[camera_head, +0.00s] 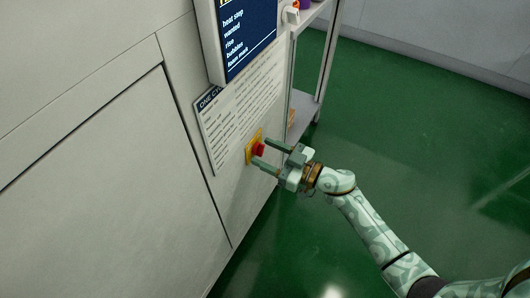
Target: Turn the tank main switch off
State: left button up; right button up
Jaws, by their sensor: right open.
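The tank main switch is a red knob (259,149) on a yellow plate (251,152), mounted on the grey cabinet side below a printed notice. My right gripper (262,153) is open, its two green fingers reaching left toward the knob. One fingertip is above and right of the knob, the other just below it. I cannot tell whether either finger touches the knob. My left gripper is not in view.
The grey cabinet wall (95,185) fills the left. A dark blue screen (245,35) and a printed notice (240,105) are above the switch. A metal shelf rack (323,60) stands behind. The green floor (420,130) at right is clear.

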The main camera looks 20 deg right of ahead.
jog(key=shift+w+a, duration=0.25)
jog(key=shift+w, duration=0.05)
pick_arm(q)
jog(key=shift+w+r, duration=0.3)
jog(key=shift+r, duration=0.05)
pick_arm(e)
jog(key=c, duration=1)
